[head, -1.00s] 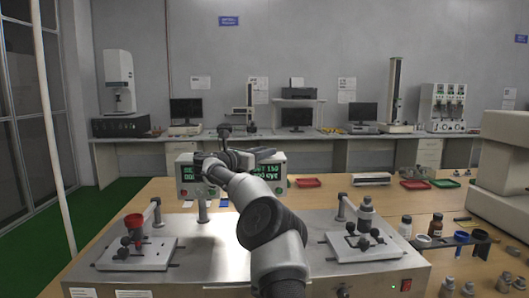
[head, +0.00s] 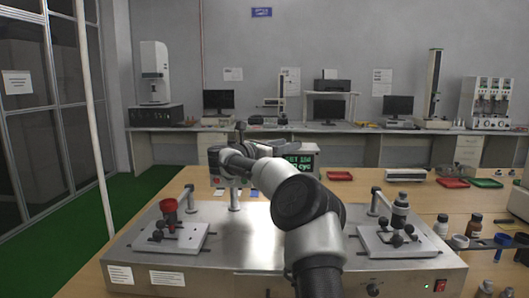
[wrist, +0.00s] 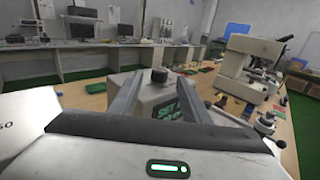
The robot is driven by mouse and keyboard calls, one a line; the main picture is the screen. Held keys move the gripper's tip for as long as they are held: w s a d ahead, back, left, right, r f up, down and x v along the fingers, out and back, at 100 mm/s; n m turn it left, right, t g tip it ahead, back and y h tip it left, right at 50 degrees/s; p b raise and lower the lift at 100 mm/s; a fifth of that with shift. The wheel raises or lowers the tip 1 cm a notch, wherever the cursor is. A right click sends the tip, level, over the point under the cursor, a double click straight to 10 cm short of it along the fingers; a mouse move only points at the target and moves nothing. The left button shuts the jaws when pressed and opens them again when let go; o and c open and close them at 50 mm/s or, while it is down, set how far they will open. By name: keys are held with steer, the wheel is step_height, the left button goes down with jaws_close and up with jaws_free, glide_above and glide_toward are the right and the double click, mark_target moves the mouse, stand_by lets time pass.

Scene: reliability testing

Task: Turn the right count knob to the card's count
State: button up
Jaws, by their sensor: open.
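A small black knob (head: 373,290) sits low on the front panel of the steel test bench (head: 270,262), right of my arm. I cannot read its setting. A box with a green-lit display (head: 301,162) stands behind the bench, its left part covered by my arm; "150" and "cyc" seem to show. In the wrist view, my gripper (wrist: 160,78) is open and empty, its fingers framing this box (wrist: 158,100) and its black top knob (wrist: 160,75) beyond. In the head view the fingers are hard to make out. White cards (head: 120,275) on the front panel are unreadable.
The left fixture (head: 178,235) holds a red cup; the right fixture (head: 403,240) holds a grey part. Bottles (head: 474,224) and a dark holder (head: 485,242) stand to the right. A red switch (head: 440,285) is right of the knob. Trays (head: 452,183) lie behind.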

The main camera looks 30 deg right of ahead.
steer(key=v, duration=1.1)
